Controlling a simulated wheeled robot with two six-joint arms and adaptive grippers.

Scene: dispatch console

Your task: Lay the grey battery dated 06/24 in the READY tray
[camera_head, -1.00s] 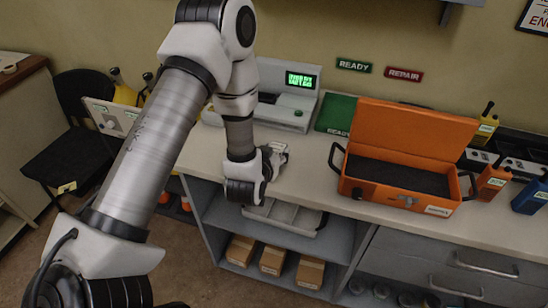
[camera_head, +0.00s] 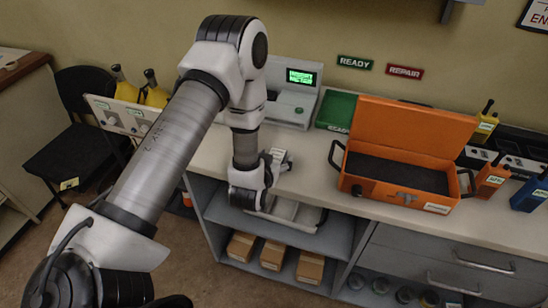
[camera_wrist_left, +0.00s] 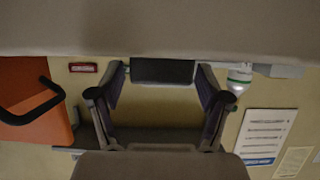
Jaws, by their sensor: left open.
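The green READY tray (camera_head: 336,108) lies on the counter between a pale device and the orange case. My left gripper (camera_wrist_left: 162,84) is open. In the head view its wrist hangs over the counter's front edge and hides most of the fingers. In the left wrist view a dark grey block (camera_wrist_left: 163,71) shows between the fingertips. I cannot tell whether the fingers touch it or whether it is the grey battery; no date is readable. A small pale labelled item (camera_head: 280,159) shows beside the wrist, partly hidden. My right gripper is not in view.
The open orange case (camera_head: 400,180) stands right of the tray. The pale device (camera_head: 292,103) with a green screen stands behind my left arm. Radios (camera_head: 490,178) and a charger rack are at the right. Bare counter (camera_head: 305,178) lies in front of the tray.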

